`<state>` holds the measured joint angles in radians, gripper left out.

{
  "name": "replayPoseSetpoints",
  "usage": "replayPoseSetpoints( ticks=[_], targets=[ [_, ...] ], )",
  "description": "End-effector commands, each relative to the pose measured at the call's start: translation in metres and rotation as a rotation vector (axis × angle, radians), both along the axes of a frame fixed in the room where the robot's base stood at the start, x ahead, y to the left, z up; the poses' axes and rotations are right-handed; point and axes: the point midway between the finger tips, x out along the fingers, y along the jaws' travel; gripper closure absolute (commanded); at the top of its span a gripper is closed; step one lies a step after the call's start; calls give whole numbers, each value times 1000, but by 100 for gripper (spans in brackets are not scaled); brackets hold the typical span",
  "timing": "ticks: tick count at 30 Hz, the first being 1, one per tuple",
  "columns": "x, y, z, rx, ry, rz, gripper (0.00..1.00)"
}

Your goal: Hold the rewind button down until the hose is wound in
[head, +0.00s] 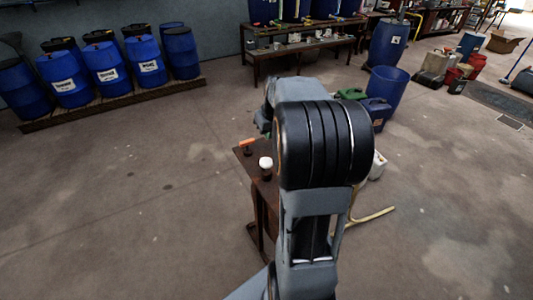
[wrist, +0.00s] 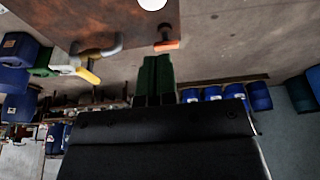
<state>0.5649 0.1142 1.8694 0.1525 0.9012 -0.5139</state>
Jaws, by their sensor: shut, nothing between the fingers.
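A white round-topped knob on a dark base (head: 265,162), likely the rewind button, stands on a small brown stand (head: 257,190). In the wrist view its white top (wrist: 153,4) is cut by the upper edge. My gripper (wrist: 157,58) shows there as two dark green fingers, shut together and empty. They are apart from the knob, and an orange-handled piece (wrist: 166,45) appears just beyond their tips. That piece also shows on the stand in the head view (head: 247,143). A yellowish hose-like length (head: 372,215) lies on the floor. My arm hides the reel, if one is there.
Blue drums (head: 105,62) stand on a low pallet at the back left. A workbench (head: 300,48) is at the back. A blue tub (head: 387,88) and cans stand behind my arm. The floor left of the stand is clear.

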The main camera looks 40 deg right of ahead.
Motion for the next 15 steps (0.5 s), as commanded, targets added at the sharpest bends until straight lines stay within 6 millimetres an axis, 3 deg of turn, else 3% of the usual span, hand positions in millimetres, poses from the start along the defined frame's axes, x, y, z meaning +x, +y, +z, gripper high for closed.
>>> replayPoseSetpoints(
  ticks=[4,15],
  targets=[
    [2,-13,-1,1,0,-6,100],
    [3,-12,-4,2,1,-5,100]
  ],
)
